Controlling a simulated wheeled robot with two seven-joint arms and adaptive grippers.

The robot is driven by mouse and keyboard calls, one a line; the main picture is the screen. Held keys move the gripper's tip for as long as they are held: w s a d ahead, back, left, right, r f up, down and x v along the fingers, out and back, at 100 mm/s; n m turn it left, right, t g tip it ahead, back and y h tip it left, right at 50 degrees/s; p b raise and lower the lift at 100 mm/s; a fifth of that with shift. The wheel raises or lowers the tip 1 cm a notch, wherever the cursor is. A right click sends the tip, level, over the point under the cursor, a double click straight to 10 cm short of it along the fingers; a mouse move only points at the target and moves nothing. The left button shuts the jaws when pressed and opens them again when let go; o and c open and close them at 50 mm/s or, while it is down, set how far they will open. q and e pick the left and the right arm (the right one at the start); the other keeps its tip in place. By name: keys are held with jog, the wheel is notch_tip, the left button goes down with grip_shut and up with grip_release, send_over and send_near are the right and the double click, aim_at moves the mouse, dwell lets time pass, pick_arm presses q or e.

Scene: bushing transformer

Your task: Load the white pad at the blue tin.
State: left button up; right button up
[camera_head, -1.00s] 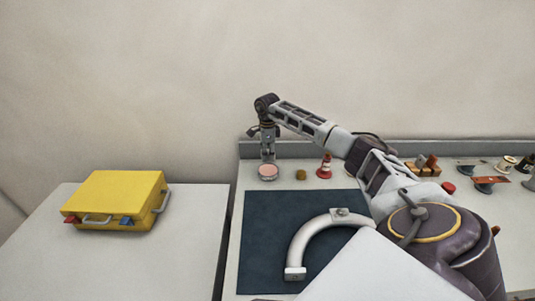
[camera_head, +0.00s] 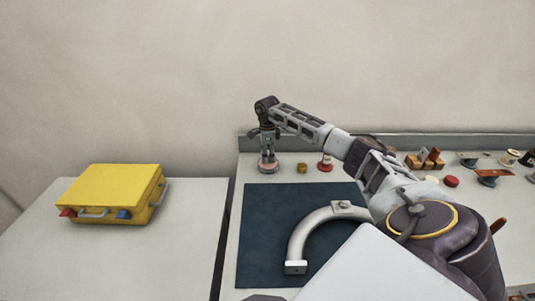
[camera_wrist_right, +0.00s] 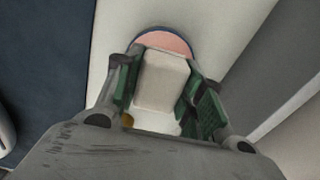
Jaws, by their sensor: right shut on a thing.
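My right gripper (camera_head: 268,158) points down at the back of the white table, just above the round tin (camera_head: 269,169). In the right wrist view its green-lined fingers (camera_wrist_right: 163,75) are shut on the white pad (camera_wrist_right: 160,82), a pale block. The tin (camera_wrist_right: 165,42) shows past the pad's far end, with a pinkish top and a thin blue-violet rim. The pad and gripper hide part of it. I cannot tell whether the pad touches the tin. My left gripper is not in view.
A red-and-white item (camera_head: 325,163) and a small ochre block (camera_head: 302,168) stand right of the tin. A dark mat (camera_head: 262,230) holds a grey curved handle (camera_head: 305,235). A yellow case (camera_head: 110,190) lies on the left table. A low ledge (camera_head: 400,146) runs behind.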

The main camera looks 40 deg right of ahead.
jog(key=shift+f, duration=0.5)
jog(key=shift+f+b, duration=0.5)
dwell(1.5)
jog(key=shift+r, duration=0.1)
dwell(0.5)
jog(key=shift+r+p, duration=2.15)
jog(key=shift+r, duration=1.3)
jog(key=shift+n, duration=0.3)
